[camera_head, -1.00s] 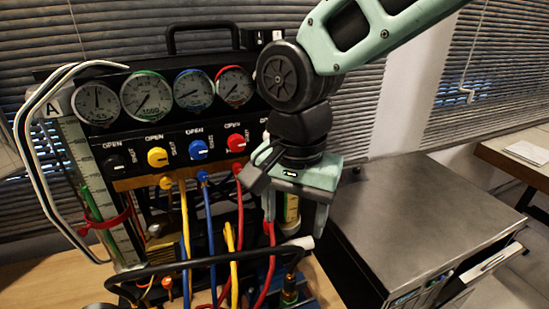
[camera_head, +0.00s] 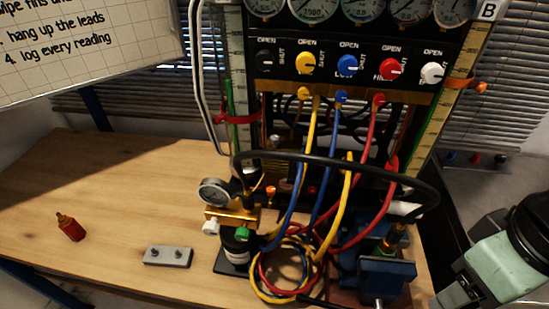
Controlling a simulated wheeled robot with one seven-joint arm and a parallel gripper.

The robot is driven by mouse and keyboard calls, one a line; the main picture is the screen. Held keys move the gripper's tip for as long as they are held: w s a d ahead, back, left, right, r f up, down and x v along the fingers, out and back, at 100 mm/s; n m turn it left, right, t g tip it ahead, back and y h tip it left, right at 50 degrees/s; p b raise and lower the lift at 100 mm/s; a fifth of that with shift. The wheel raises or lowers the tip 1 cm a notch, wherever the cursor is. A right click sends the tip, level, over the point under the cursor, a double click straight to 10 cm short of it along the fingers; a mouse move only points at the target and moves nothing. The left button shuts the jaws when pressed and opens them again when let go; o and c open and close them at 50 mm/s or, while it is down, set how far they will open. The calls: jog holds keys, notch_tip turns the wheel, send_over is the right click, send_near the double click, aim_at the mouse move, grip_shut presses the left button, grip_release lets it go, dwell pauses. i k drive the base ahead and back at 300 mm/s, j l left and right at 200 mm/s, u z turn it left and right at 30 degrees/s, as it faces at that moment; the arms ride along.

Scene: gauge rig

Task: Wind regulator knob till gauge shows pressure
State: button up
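A small brass regulator block (camera_head: 232,214) stands on the bench at lower centre, with a round dial gauge (camera_head: 213,192) on its upper left. The dial is too small to read. A green knob (camera_head: 242,234) and a white knob (camera_head: 210,227) sit at its front, above a black body; I cannot tell which is the regulator knob. My gripper (camera_head: 445,298) is at the lower right edge, partly cut off, well right of the regulator and touching none of it. Its finger opening is not clear.
The black panel (camera_head: 275,85) with coloured valve knobs stands behind. A black hose (camera_head: 330,160) arches across to a blue vise (camera_head: 385,272). Coiled leads (camera_head: 285,285) lie right of the regulator.

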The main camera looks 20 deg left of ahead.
aim_at(212, 228)
jog(key=u, duration=1.4)
